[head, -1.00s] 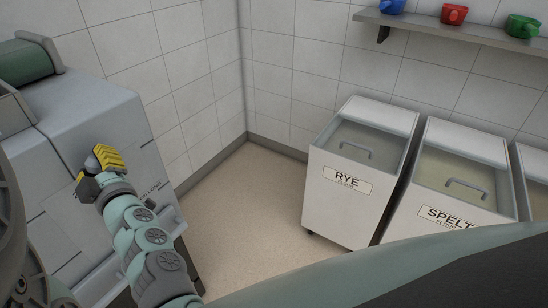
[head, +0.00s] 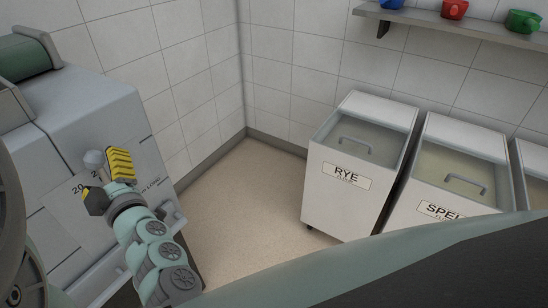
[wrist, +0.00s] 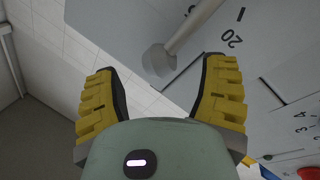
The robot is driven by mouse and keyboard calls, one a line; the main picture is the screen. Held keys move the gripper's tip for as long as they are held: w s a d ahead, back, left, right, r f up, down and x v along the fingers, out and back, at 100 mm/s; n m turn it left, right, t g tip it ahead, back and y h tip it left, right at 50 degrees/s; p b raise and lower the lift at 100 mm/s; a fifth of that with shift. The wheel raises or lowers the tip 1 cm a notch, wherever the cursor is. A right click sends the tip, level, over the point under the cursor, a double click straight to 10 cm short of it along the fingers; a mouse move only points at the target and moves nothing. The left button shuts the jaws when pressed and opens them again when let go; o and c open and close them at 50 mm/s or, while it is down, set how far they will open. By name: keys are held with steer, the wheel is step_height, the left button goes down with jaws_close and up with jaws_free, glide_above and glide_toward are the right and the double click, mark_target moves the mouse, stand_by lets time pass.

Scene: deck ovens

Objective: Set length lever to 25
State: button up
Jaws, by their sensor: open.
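The length lever is a grey rod with a rounded knob (head: 95,158) on the grey machine (head: 90,110) at the left of the head view. In the wrist view the lever knob (wrist: 157,61) is in line with the gap between my fingertips, with its rod running up to the right. A printed "20" and a tick mark show on the panel right of the rod. My gripper (head: 109,182) has yellow ribbed fingers and is open, close to the knob. The gripper also shows in the wrist view (wrist: 160,85), with nothing clamped. Whether a finger touches the knob is unclear.
A second scale with small numbers (wrist: 305,128) is on the panel at right in the wrist view. The rye bin (head: 352,175) and spelt bin (head: 455,165) stand to the right, under a shelf (head: 450,25) with coloured scoops. Bare floor (head: 240,205) lies between machine and bins.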

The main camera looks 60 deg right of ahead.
steer(key=v, duration=0.8)
